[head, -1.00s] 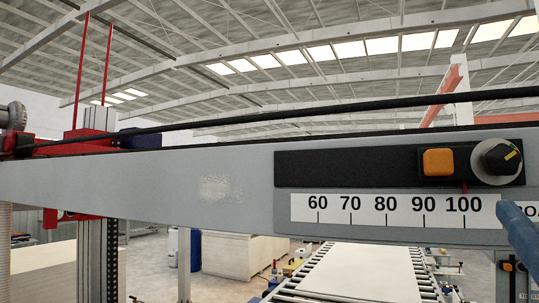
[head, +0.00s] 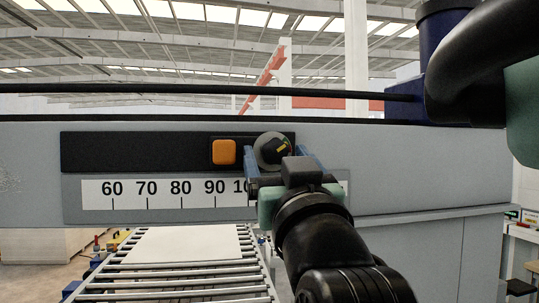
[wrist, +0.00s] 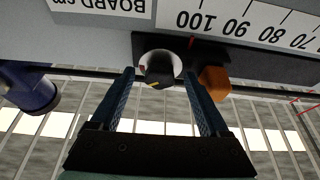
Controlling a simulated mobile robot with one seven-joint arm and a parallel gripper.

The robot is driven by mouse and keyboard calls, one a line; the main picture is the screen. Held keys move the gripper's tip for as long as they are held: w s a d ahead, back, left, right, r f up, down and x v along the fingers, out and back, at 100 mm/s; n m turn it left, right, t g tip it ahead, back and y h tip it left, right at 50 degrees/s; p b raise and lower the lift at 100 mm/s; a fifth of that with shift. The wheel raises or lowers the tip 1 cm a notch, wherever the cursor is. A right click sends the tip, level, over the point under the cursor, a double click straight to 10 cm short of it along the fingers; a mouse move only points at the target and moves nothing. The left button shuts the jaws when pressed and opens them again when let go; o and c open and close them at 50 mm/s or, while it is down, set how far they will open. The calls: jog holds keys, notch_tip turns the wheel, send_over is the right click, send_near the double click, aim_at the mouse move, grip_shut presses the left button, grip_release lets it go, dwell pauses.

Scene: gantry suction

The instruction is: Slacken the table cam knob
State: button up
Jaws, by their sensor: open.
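The cam knob (head: 272,150) is a round black knob with a yellow mark, on a grey disc at the right end of a black panel (head: 135,152). In the wrist view the knob (wrist: 160,68) lies between the tips of my two blue fingers. My gripper (head: 277,157) is open in front of the panel, one finger to each side of the knob, with gaps showing on both sides in the wrist view (wrist: 158,73). My gripper hides the knob's lower right part in the head view. I cannot tell how far the fingertips reach along it.
An orange square button (head: 224,152) sits close left of the knob. A white number scale (head: 163,201) runs below on the grey beam (head: 420,165). A roller conveyor with a pale board (head: 188,245) passes under it. A dark blue column (head: 405,103) stands at right.

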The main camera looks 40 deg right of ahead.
grip_shut()
jog(key=shift+n, duration=0.5)
jog(key=n+y+b, duration=0.1)
jog(key=n, duration=0.1)
jog(key=n+t+y+b, duration=0.1)
jog(key=n+y, duration=0.1)
jog(key=shift+s+d+n, duration=0.15)
jog(key=shift+n, duration=0.25)
jog(key=shift+r+n+y+b, duration=0.1)
jog(key=shift+n+y+b, duration=0.7)
jog(key=shift+n, duration=1.4)
jog(key=shift+y, duration=0.3)
grip_release()
